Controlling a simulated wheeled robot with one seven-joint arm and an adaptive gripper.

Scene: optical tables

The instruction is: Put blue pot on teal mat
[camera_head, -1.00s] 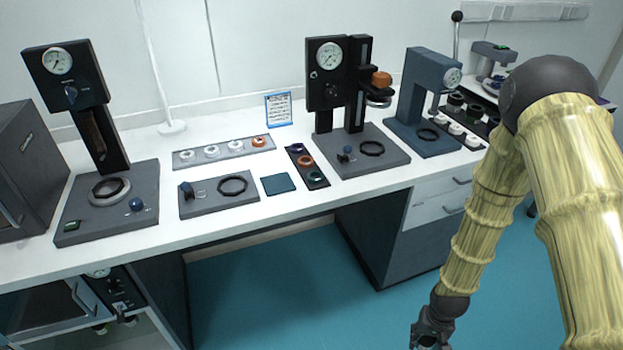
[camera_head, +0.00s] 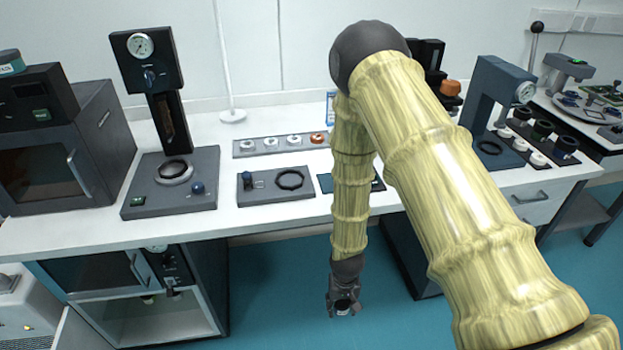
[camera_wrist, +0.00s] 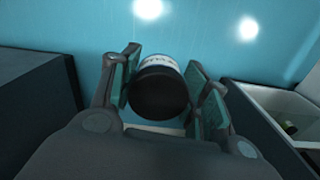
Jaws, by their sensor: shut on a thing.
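My gripper (camera_head: 343,304) hangs low over the floor in front of the bench in the head view. It is shut on a small pot (camera_wrist: 160,95), which the wrist view (camera_wrist: 163,84) shows between the two finger pads. The pot has a dark, nearly black end and a pale lettered band; its blue colour is not clear here. The teal mat (camera_head: 325,184) lies on the bench, mostly hidden behind my arm, with only its left part showing. The pot is apart from the mat, lower and nearer.
The white bench top (camera_head: 287,220) holds a grey plate with a dark ring (camera_head: 275,192) left of the mat and a strip of small rings (camera_head: 270,152) behind it. A gauge press (camera_head: 165,170) stands further left. My arm hides the middle bench.

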